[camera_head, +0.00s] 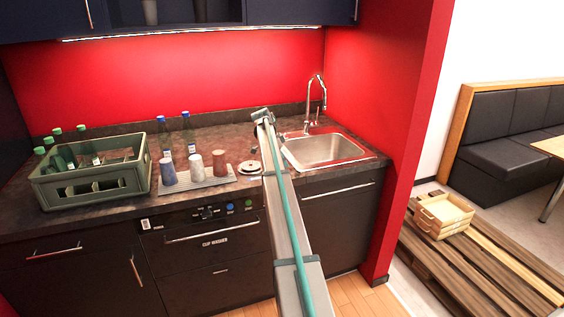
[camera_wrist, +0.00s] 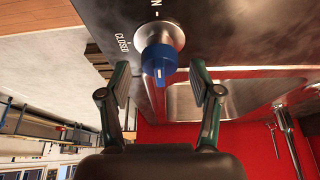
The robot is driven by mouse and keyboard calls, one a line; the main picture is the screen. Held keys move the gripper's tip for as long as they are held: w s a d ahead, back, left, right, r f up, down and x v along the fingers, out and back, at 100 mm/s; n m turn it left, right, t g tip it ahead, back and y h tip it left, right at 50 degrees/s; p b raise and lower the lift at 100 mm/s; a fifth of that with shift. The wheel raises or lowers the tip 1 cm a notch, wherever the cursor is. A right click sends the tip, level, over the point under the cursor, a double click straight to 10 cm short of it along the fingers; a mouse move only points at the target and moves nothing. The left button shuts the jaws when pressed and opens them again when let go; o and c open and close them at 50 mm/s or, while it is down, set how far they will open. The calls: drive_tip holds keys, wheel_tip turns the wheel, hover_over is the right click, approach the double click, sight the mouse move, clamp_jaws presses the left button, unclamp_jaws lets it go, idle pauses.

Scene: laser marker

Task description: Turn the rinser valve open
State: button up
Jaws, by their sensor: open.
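The rinser valve is a blue knob (camera_wrist: 158,62) on a round metal base in the wrist view. It has a white mark on its face. The word CLOSED is printed to its left, and the end of another word, "N", shows above it. My gripper (camera_wrist: 159,72) is open, with one finger on either side of the knob in the picture. I see no clear contact, and the depth between them is hard to judge. In the head view my gripper (camera_head: 262,115) is over the counter left of the sink; the knob cannot be made out there.
The sink (camera_head: 325,148) and tall faucet (camera_head: 316,100) are right of my arm. A round metal rinser (camera_head: 250,168), a tray with several cups (camera_head: 196,180) and a green crate of bottles (camera_head: 92,183) are to the left. A red wall (camera_head: 190,85) stands behind.

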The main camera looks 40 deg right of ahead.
drive_tip(key=v, duration=1.1)
drive_tip(key=shift+r, duration=0.4)
drive_tip(key=shift+a, duration=0.1)
